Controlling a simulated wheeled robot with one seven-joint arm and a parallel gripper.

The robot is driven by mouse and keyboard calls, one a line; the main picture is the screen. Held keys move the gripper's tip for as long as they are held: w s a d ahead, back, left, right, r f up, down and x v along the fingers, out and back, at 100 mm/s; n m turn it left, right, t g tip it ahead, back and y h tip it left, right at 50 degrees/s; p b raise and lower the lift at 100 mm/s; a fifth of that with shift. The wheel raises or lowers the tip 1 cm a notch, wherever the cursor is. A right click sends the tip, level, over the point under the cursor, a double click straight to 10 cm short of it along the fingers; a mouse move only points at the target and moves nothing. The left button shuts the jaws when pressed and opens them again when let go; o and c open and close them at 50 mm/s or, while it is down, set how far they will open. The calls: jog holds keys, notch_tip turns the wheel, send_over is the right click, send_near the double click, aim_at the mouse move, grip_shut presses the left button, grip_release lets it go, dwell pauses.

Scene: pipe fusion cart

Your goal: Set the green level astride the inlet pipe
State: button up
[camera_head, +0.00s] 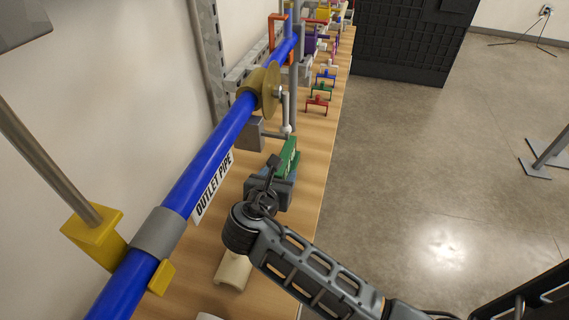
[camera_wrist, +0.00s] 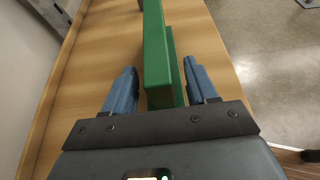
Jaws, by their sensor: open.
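The green level (camera_head: 288,158) stands on the wooden bench below the blue pipe, partly hidden by my gripper in the head view. My gripper (camera_head: 278,178) is over the bench at the near end of the level. In the wrist view the level (camera_wrist: 156,50) runs lengthwise between the two blue fingers of my gripper (camera_wrist: 160,78), with a gap on each side. The fingers are open. The near blue pipe (camera_head: 205,165) carries a sign reading OUTLET PIPE (camera_head: 213,185). No inlet label is readable, so I cannot tell which pipe section is the inlet.
A brass-coloured flange (camera_head: 264,90) and a grey upright lever (camera_head: 286,112) are close beyond the level. Red, green and blue handled pieces (camera_head: 317,103) line the bench further back. A cream half-round piece (camera_head: 233,270) lies nearer. Open floor (camera_head: 420,170) is to the right.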

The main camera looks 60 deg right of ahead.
aim_at(291, 157)
jog(key=x, duration=0.3)
jog(key=shift+w+d+r, duration=0.1)
jog(key=shift+d, duration=0.1)
grip_shut()
dwell(0.3)
